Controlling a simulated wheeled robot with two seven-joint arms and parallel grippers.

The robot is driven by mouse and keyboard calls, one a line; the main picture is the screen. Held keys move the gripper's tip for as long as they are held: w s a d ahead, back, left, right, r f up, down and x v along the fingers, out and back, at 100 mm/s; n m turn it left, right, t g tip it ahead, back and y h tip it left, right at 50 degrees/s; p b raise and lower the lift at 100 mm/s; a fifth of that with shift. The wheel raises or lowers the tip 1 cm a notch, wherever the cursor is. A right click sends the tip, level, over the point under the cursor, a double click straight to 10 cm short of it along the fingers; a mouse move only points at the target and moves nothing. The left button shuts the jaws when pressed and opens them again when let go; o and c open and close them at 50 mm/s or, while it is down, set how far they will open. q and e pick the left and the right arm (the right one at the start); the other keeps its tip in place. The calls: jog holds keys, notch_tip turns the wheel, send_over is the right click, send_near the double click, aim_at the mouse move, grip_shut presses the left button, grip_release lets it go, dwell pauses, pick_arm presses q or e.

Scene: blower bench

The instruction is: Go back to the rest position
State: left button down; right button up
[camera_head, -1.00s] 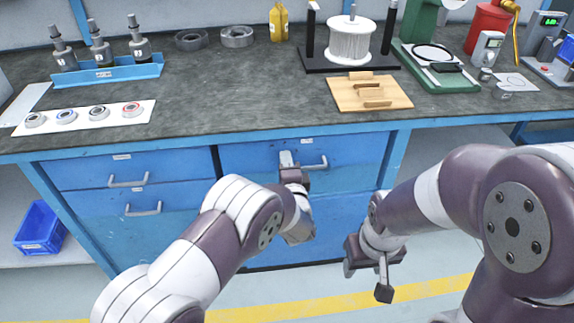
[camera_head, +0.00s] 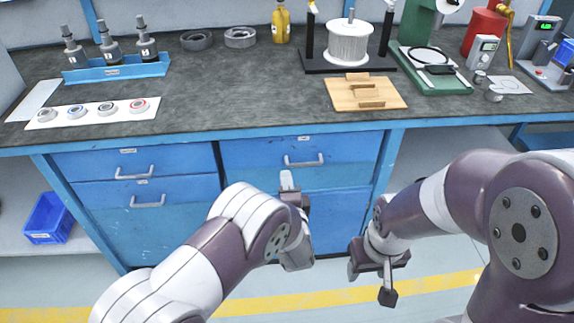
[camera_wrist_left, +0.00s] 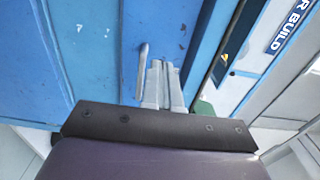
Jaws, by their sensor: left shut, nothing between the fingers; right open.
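My left gripper (camera_head: 287,180) is shut and empty in front of the blue drawers, a little below the handle (camera_head: 304,160) of the upper right drawer (camera_head: 270,153) in the head view. In the left wrist view my left gripper (camera_wrist_left: 163,75) points toward the blue drawer front, with the metal handle (camera_wrist_left: 142,70) just left of its fingers. My right gripper (camera_head: 377,280) hangs low over the floor in front of the bench, open and empty.
The bench top (camera_head: 235,95) carries a blue rack (camera_head: 117,70), a white card of rings (camera_head: 92,112), a spool (camera_head: 348,42) and a wooden board (camera_head: 366,93). Two handled drawers are at left. A blue bin (camera_head: 48,220) is on the lower shelf. Open floor lies in front.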

pick_arm(q)
jog(key=s+d+f+n+g+h, duration=0.25)
jog(key=s+f+n+g, duration=0.35)
jog(key=s+f+g, duration=0.55)
jog(key=s+a+r+n+g+y, duration=0.1)
jog(key=s+a+r+n+g, duration=0.2)
jog(key=s+a+r+n, duration=0.45)
jog(key=s+a+r+n+g+y, duration=0.15)
jog(key=s+a+r+g, duration=0.3)
jog(key=s+a, duration=0.7)
jog(key=w+a+r+n+t+p, duration=0.1)
jog(key=w+a+r+p, duration=0.1)
jog(key=r+p, duration=1.1)
jog(key=w+a+r+n+t+p, duration=0.1)
jog(key=a+r+p, duration=0.3)
jog(key=r+p, duration=0.9)
notch_tip(320, 180, up, 3)
jog(key=shift+w+h+p, duration=0.3)
jog(key=shift+w, duration=0.15)
